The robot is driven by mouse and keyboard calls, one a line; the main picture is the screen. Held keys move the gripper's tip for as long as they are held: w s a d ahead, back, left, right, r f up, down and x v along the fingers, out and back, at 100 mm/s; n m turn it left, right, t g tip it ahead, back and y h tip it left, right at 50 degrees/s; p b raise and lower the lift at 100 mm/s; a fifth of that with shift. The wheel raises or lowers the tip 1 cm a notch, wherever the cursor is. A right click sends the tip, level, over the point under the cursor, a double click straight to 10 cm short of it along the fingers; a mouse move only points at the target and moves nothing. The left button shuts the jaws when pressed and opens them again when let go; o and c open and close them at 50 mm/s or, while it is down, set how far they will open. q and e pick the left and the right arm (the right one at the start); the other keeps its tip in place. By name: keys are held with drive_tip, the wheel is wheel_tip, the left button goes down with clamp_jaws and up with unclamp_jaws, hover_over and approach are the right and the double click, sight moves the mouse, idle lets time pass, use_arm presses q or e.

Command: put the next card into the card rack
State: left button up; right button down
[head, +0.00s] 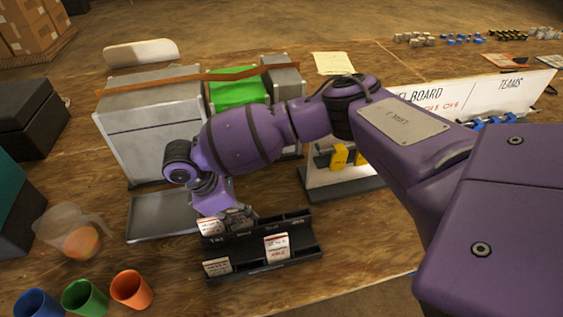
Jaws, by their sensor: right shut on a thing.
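The black card rack (300,250) stands on the wooden table, low in the middle of the view. One white card with red writing (277,247) stands in its middle part, and another (217,267) sits at its front left. My right gripper (234,217) is over the rack's back left part, pointing down. It is shut on a white card (210,227), which shows at the rack's back left corner. I cannot tell whether this card touches the rack. My left gripper is out of view.
A grey metal tray (158,215) lies left of the rack, before a grey machine (150,125). A clear jug (72,232) and blue, green and orange cups (131,289) stand at the left. A white lettered board (470,95) is at the right. Table right of the rack is free.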

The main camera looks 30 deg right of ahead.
drive_tip(key=c, duration=2.4)
unclamp_jaws()
drive_tip(key=shift+s+f, duration=0.1)
drive_tip(key=o, duration=0.6)
drive_tip(key=shift+c, duration=0.2)
drive_tip(key=shift+r, duration=0.2)
drive_tip(key=v, duration=1.2)
drive_tip(key=shift+f, duration=0.2)
